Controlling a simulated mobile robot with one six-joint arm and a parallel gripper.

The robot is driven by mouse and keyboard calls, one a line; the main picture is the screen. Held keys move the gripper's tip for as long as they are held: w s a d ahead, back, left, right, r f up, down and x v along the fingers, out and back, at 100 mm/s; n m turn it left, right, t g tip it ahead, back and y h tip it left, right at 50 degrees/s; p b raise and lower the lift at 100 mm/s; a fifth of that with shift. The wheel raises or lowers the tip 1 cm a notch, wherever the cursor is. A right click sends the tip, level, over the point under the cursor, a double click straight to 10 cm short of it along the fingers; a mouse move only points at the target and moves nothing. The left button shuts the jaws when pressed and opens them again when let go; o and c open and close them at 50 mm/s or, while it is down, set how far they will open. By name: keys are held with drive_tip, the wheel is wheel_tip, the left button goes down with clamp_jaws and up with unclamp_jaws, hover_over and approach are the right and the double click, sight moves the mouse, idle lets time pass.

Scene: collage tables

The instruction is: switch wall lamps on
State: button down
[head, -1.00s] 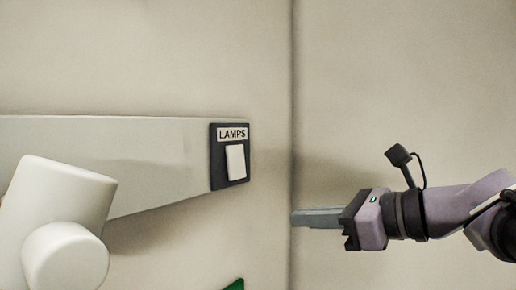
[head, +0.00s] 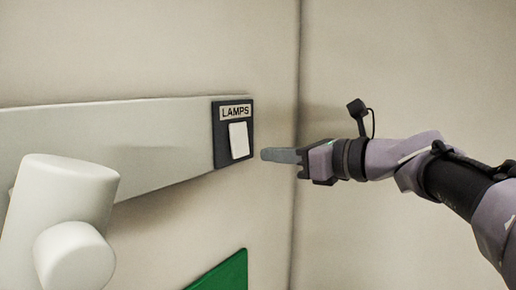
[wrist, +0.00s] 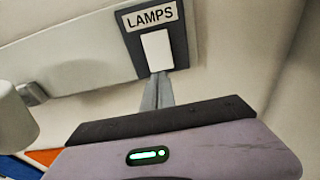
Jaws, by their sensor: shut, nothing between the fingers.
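The lamp switch (head: 239,140) is a white rocker on a dark plate (head: 220,150) labelled LAMPS, at the right end of a pale wall rail. My gripper (head: 264,155) points left at it from the right, its fingers shut and empty. In the head view the fingertips lie just right of the plate. In the wrist view the switch (wrist: 157,51) is ahead, and the shut fingers (wrist: 157,84) reach up to just below its lower edge. I cannot tell whether they touch it.
The pale rail (head: 110,150) runs left along the wall. A white cylindrical fixture (head: 70,200) stands in front at left. A green panel (head: 225,272) is low on the wall. A wall corner (head: 298,120) lies just right of the switch. An orange patch (wrist: 45,156) shows in the wrist view.

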sight(242, 152)
drive_tip(key=p+x, duration=0.1)
drive_tip(key=x, duration=0.3)
drive_tip(key=shift+w+a, duration=0.3)
drive_tip(key=shift+w+a+f, duration=0.1)
drive_tip(key=shift+w+a, duration=0.25)
drive_tip(key=shift+a, duration=0.1)
